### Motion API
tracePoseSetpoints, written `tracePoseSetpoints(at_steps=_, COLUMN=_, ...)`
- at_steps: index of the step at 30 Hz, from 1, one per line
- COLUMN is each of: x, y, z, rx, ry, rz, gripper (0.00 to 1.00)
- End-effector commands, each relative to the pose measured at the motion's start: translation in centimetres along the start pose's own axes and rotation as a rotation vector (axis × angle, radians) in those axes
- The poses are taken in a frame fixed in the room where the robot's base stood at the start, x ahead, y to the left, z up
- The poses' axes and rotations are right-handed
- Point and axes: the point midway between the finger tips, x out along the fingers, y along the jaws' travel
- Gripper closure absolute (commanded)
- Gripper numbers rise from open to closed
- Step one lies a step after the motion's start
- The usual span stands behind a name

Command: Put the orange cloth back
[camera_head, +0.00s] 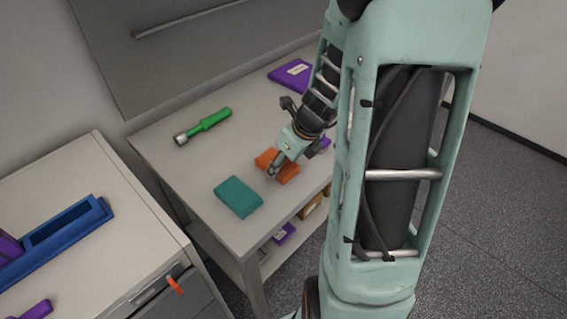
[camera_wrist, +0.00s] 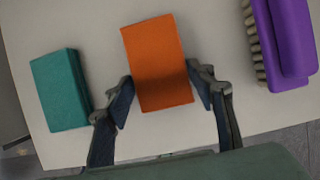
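The orange cloth (camera_head: 287,170) is a flat rectangular block on or just above the light table, right of the teal block. It also shows in the middle of the wrist view (camera_wrist: 157,60). My gripper (camera_head: 275,167) points down at it. In the wrist view my gripper's fingers (camera_wrist: 161,90) stand on either side of the cloth, close against its left and right edges near one end. I cannot tell whether they press on it or whether it is lifted.
A teal block (camera_head: 238,197) lies left of the cloth, also in the wrist view (camera_wrist: 60,90). A purple brush-like thing (camera_wrist: 285,40) lies right of it. A green-handled tool (camera_head: 203,126) and purple item (camera_head: 291,75) lie farther back. A blue tray (camera_head: 60,240) is on the left cabinet.

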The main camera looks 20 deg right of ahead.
Motion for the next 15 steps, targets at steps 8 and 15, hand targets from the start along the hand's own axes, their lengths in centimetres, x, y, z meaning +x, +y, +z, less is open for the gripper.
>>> tracePoseSetpoints(at_steps=8, x=-0.01, y=0.01, z=-0.01, rx=0.000, ry=0.000, rz=0.000, gripper=0.33)
tracePoseSetpoints(at_steps=15, x=-0.55, y=-0.02, z=0.23, rx=0.000, ry=0.000, rz=-0.001, gripper=0.33)
